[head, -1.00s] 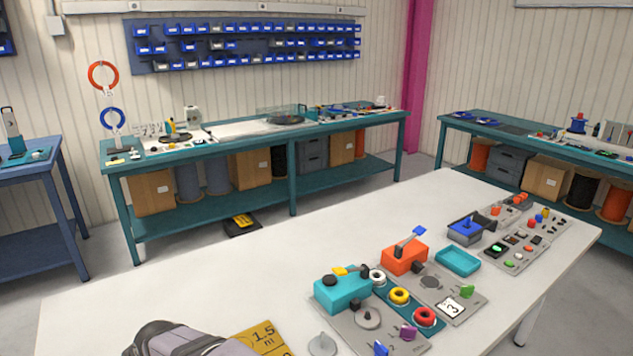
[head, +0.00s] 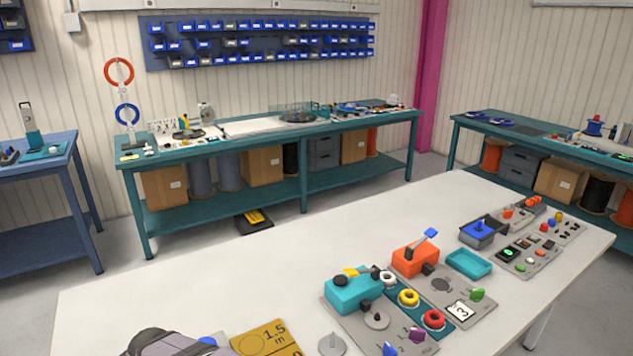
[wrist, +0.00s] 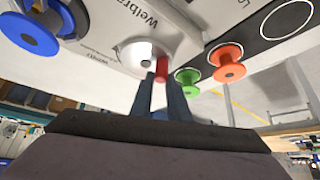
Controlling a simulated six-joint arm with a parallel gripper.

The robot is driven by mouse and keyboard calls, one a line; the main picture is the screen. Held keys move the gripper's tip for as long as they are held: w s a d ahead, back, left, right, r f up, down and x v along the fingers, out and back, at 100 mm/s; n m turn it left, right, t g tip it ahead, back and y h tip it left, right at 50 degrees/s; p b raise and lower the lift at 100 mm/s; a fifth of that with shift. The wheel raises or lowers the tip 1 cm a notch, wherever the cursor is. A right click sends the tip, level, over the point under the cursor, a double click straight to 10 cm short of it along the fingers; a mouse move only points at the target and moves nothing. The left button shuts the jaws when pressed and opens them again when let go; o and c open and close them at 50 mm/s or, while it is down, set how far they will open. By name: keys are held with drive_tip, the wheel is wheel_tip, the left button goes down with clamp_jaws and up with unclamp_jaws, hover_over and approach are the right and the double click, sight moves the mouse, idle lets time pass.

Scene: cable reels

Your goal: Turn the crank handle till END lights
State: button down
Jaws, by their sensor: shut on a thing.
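In the wrist view, my gripper (wrist: 160,84) has its two dark fingers closed on the red crank handle (wrist: 161,68). The handle stands beside a round silver disc (wrist: 138,54) on a light panel (wrist: 105,22) with dark lettering, partly cut off. The lower part of the handle is hidden between the fingers. No light marked END can be made out. In the head view, only a grey part of my arm shows at the bottom left edge; the handle and fingertips are out of that view.
Near the handle are a green spool (wrist: 187,77), an orange-red spool (wrist: 229,62) and a blue spool (wrist: 30,34). On the white table (head: 190,290), a yellow card (head: 266,340) lies right of my arm. A teal device (head: 352,294) and an orange device (head: 414,260) stand farther right.

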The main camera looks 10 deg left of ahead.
drive_tip(key=shift+a+r+p, duration=0.15)
drive_tip(key=shift+a+p, duration=0.05)
drive_tip(key=shift+p, duration=0.15)
drive_tip(key=shift+a, duration=0.55)
drive_tip(key=shift+w+a+p, duration=0.2)
drive_tip(key=shift+a+p, duration=0.05)
drive_tip(key=shift+p, duration=0.35)
drive_tip(key=shift+w+a, duration=0.2)
drive_tip(key=shift+a, duration=0.2)
drive_tip(key=c, duration=1.7)
unclamp_jaws()
drive_tip(key=shift+c, duration=0.2)
wheel_tip(320, 180, up, 7)
drive_tip(key=p, duration=0.4)
drive_tip(key=shift+p, duration=0.4)
